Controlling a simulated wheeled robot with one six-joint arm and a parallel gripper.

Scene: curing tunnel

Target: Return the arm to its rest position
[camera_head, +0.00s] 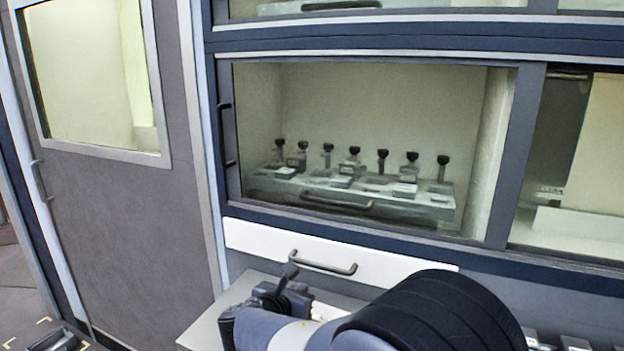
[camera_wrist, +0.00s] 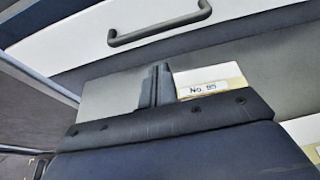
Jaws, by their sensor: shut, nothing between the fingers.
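My gripper (camera_head: 290,273) is in front of the white drawer front (camera_head: 400,270), near its dark handle (camera_head: 322,266), and above a pale grey surface (camera_head: 205,327). In the wrist view the two dark fingers of my gripper (camera_wrist: 157,84) are together with nothing between them. They point towards the drawer front (camera_wrist: 75,30) and its handle (camera_wrist: 160,27). My arm fills the lower middle of the head view and hides part of the surface. I cannot tell whether the fingertips touch anything.
A cream box (camera_wrist: 213,82) with a label like "No. 85" lies beside the fingers in the wrist view. Behind glass above the drawer, a tray (camera_head: 425,212) holds several black-knobbed pieces. A grey door (camera_head: 125,230) stands at the left, with floor (camera_head: 15,275) beyond.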

